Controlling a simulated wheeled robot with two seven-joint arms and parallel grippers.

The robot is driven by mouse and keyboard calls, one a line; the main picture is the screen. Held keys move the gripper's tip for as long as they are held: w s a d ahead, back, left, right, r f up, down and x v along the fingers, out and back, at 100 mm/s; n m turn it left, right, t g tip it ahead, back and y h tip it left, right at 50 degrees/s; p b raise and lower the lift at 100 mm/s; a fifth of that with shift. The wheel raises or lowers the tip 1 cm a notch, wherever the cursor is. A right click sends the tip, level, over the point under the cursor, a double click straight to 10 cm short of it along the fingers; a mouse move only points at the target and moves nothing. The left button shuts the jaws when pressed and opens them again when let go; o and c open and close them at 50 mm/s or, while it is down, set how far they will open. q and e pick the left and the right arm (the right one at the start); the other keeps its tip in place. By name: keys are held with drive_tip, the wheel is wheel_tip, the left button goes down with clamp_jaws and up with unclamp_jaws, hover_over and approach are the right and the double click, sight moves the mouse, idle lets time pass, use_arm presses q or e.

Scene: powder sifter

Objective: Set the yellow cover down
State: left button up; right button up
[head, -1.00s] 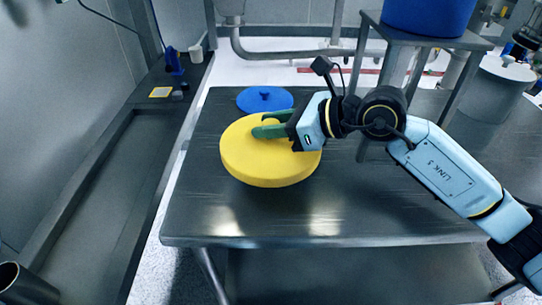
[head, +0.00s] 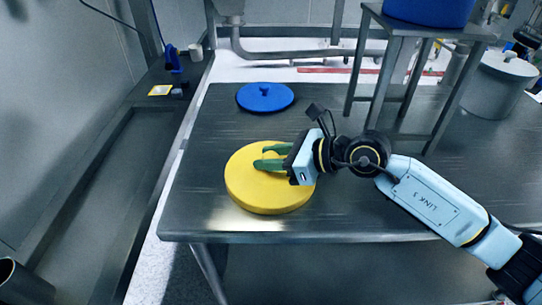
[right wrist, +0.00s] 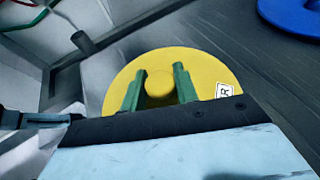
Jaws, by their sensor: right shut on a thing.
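The yellow cover (head: 268,197) is a thick round disc with a round knob on top. It is low over the front left part of the metal table (head: 370,205); I cannot tell whether it touches the surface. My right gripper (head: 266,157) is shut on the cover's knob with its green fingers. In the right wrist view, the fingers (right wrist: 158,88) stand on both sides of the knob, and the cover (right wrist: 205,68) carries a small white label marked R. My left gripper is not in view.
A blue lid (head: 265,97) with a knob lies behind the cover on the table. A metal stand (head: 410,30) bearing a blue container (head: 430,8) is at the back right, beside a grey lidded pot (head: 495,85). The table's front is clear.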

drive_tip(key=o, duration=1)
drive_tip(key=shift+f, duration=0.1)
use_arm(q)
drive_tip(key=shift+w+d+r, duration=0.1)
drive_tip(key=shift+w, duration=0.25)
use_arm(e)
drive_tip(key=shift+d+r, duration=0.25)
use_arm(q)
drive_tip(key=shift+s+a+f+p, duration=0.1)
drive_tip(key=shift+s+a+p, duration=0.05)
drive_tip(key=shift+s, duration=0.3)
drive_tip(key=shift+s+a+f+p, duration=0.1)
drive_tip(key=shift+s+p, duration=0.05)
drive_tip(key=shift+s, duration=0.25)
use_arm(e)
drive_tip(key=v, duration=1.1)
drive_tip(key=shift+s+d, duration=0.15)
drive_tip(key=shift+s, duration=0.05)
